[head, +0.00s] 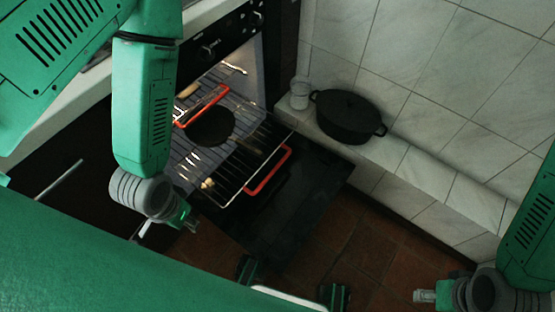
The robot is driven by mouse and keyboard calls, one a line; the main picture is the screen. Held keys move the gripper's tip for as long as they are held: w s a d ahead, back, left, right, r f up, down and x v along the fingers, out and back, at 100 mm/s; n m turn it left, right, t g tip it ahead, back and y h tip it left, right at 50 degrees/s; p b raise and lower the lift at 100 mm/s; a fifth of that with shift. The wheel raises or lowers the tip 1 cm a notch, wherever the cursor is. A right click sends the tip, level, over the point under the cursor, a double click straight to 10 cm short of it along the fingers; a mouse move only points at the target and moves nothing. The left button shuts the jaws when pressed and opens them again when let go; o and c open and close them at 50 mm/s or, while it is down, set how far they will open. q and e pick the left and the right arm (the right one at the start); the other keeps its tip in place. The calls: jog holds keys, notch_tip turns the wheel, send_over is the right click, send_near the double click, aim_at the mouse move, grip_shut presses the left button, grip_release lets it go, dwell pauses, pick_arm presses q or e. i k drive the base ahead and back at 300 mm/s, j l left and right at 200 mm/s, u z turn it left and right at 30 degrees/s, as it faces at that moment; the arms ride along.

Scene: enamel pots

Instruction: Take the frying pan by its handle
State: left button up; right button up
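The frying pan (210,127) looks like a dark round pan on the wire rack inside the open oven. What looks like its handle runs from it toward the lower right over the rack, but it is dim and hard to make out. My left gripper (168,222) hangs below the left wrist, left of the oven's open front and apart from the pan. Its fingers are partly hidden by the wrist. My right gripper (425,296) is at the bottom right, far from the pan, with only a small part showing. I see nothing held in either gripper.
The oven door (300,200) is folded down. The rack (235,185) sticks out over it, with a red bar (268,170) at its front. A black lidded pot (348,115) and a glass jar (299,92) stand on the tiled ledge (420,172). Floor is clear right of the door.

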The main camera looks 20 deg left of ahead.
aim_at(216, 126)
jog(key=u, duration=1.15)
